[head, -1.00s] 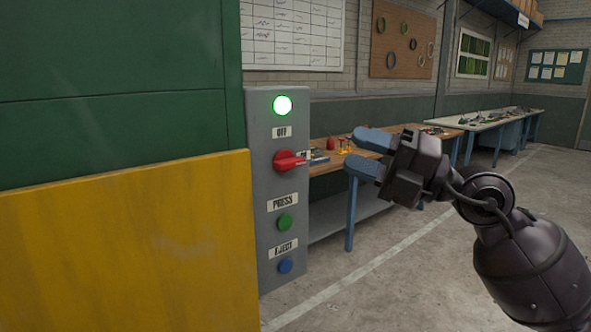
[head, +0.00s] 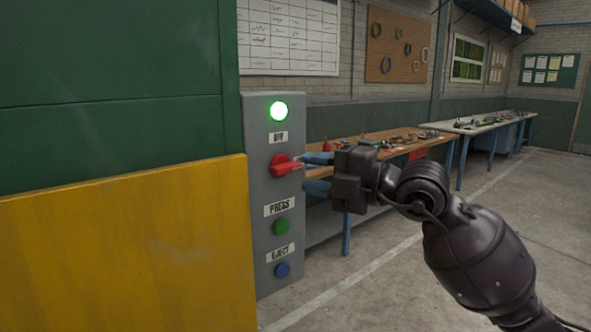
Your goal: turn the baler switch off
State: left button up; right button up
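The grey baler control panel (head: 262,185) stands upright beside the green and yellow machine body. Its red rotary switch (head: 284,166) has its handle pointing right, roughly level, below the label OFF (head: 279,138). A green lamp (head: 279,111) is lit at the top of the panel. My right gripper (head: 311,173) is open, with its blue fingertips spread above and below the level of the red handle's tip. I cannot tell whether the fingers touch the handle. My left gripper is not in view.
Below the switch are a green PRESS button (head: 281,226) and a blue EJECT button (head: 283,269). The machine's yellow panel (head: 130,245) fills the left. A wooden workbench (head: 400,145) with tools stands behind my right arm. The floor at right is clear.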

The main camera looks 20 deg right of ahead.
aim_at(293, 169)
jog(key=shift+x, duration=1.9)
